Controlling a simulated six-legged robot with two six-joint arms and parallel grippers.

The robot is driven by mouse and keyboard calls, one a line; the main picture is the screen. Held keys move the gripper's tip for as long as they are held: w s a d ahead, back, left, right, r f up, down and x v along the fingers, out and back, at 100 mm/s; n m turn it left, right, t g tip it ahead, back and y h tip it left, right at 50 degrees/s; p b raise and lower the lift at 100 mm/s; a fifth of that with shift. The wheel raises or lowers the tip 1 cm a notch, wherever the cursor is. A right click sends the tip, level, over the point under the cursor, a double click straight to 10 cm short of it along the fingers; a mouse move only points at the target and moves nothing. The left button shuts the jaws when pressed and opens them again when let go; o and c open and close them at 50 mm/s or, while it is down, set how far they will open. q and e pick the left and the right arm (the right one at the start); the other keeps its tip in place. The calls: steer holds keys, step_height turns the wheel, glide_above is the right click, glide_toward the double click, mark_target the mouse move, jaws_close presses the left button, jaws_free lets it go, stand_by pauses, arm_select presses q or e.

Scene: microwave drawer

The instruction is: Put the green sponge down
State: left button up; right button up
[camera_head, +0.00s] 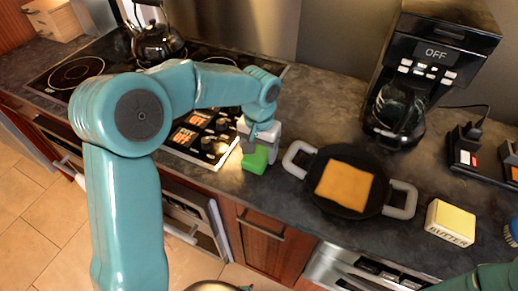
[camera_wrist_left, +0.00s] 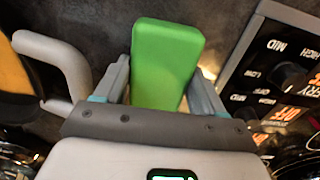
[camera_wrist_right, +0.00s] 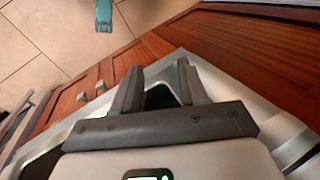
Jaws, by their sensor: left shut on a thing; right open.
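The green sponge (camera_head: 256,160) is at the counter's front edge in the head view, between the stove panel and the black pan. My left gripper (camera_head: 259,146) is above it and shut on it. In the left wrist view the sponge (camera_wrist_left: 166,62) sits between both fingers of the left gripper (camera_wrist_left: 166,85). I cannot tell whether the sponge touches the counter. My right gripper (camera_wrist_right: 158,85) is open and empty in the right wrist view, over a metal-framed appliance front.
A black pan (camera_head: 322,203) with light handles and an orange slice stands right of the sponge. A butter block (camera_head: 450,222), a coffee maker (camera_head: 432,65) and the stove panel (camera_head: 203,140) are nearby. Dark counter (camera_head: 330,120) is bare behind the pan.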

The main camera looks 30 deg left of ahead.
mark_target(259, 150)
arm_select(q)
steer(key=o, duration=1)
steer(key=shift+f, duration=0.15)
steer(key=shift+w+r, duration=0.1)
steer(key=shift+r, duration=0.3)
step_height(259, 150, up, 12)
steer(key=shift+f+p, duration=0.15)
steer(key=shift+p, duration=0.3)
